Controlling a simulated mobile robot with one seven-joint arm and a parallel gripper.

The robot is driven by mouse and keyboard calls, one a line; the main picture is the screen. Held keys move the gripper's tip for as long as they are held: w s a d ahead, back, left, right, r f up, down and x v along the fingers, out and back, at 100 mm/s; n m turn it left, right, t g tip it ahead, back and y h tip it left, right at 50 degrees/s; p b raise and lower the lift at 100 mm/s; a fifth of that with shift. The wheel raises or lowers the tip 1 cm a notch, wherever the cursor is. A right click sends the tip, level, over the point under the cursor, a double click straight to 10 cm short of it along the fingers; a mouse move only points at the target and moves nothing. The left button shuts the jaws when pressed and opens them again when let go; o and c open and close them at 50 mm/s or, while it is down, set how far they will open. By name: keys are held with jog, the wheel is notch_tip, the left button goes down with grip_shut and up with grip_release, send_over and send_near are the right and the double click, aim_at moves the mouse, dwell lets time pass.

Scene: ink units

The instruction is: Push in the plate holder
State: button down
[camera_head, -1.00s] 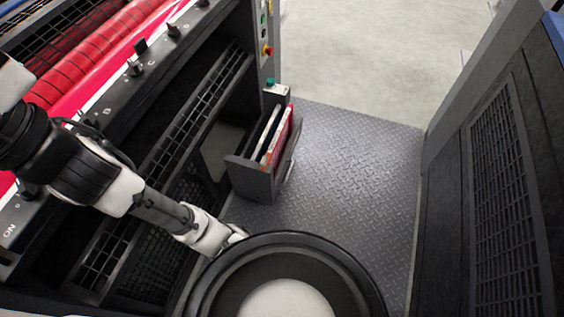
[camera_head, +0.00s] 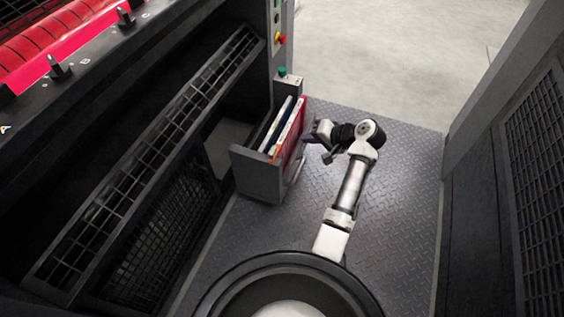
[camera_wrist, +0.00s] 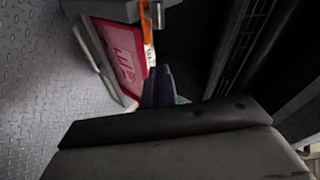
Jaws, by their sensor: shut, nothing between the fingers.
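The plate holder (camera_head: 258,176) is a dark grey open-topped box that stands out from the side of the machine. It holds upright plates, a white one and a red one (camera_head: 291,130), and a pale handle runs along its right side. My gripper (camera_head: 309,137) is at the right side of the holder, close to the red plate. Whether it touches is unclear. In the wrist view, the red plate (camera_wrist: 122,48) with lettering is upper left of the dark fingers (camera_wrist: 162,85), which are together and hold nothing.
The machine (camera_head: 130,120) with its grilles and red rollers fills the left. A panel with a grille (camera_head: 535,150) stands at the right. The tread-plate floor (camera_head: 400,200) between them is clear except for my arm. Pale floor lies beyond.

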jog(key=m+g+y, duration=0.1)
jog(key=g+y, duration=0.1)
send_near(274, 160)
jog(key=f, duration=0.1)
jog(key=a+f, duration=0.1)
jog(key=f, duration=0.1)
jog(key=shift+w+a+f+b, duration=0.3)
jog(key=shift+a+b, duration=0.05)
jog(key=shift+a, duration=0.05)
jog(key=shift+w+a+r, duration=0.1)
jog(key=shift+w+a, duration=0.1)
jog(key=shift+a, duration=0.35)
jog(key=shift+w+a, duration=0.2)
jog(key=shift+a, duration=0.4)
jog(key=shift+w+a, duration=0.2)
jog(key=shift+a, duration=0.3)
jog(key=shift+a, duration=0.15)
jog(key=w+a+b, duration=0.2)
jog(key=w+a, duration=0.2)
jog(key=a, duration=0.9)
jog(key=w+a+b, duration=0.1)
jog(key=w+a, duration=0.3)
jog(key=a, duration=0.9)
jog(key=shift+w+a+b, duration=0.2)
jog(key=shift+w+b, duration=0.1)
jog(key=shift+b, duration=0.1)
